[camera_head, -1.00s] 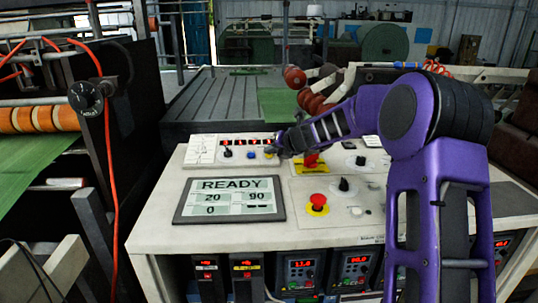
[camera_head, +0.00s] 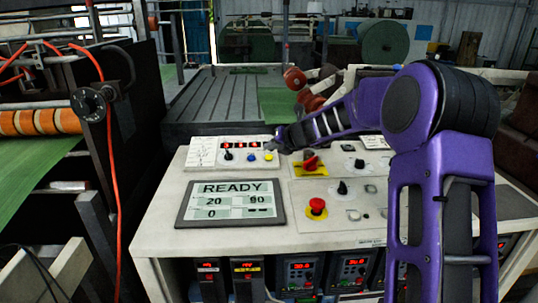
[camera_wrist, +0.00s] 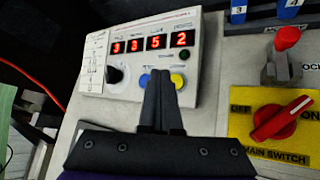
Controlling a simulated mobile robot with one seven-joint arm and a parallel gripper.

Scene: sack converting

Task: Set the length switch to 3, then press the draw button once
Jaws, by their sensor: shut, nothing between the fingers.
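A small white control box (camera_wrist: 140,60) carries a row of red digits (camera_wrist: 150,44) reading 3, 3, 5, 2 in the wrist view. Below them are a black rotary switch (camera_wrist: 116,74) at left, a blue button (camera_wrist: 145,82) and a yellow button (camera_wrist: 178,81). The labels are too small to read, so I cannot tell which is the draw button or the switch's setting. My gripper (camera_wrist: 161,76) is shut and empty, its fingertips in front of the space between blue and yellow. The box (camera_head: 203,152) and my gripper (camera_head: 273,146) also show in the head view; contact is unclear.
A tilted screen (camera_head: 230,201) reads READY, 20, 90 and 0. A red main switch (camera_wrist: 283,118) on a yellow plate and a red-capped control (camera_wrist: 284,50) stand right of the gripper. A red mushroom button (camera_head: 317,206) is nearer the desk front.

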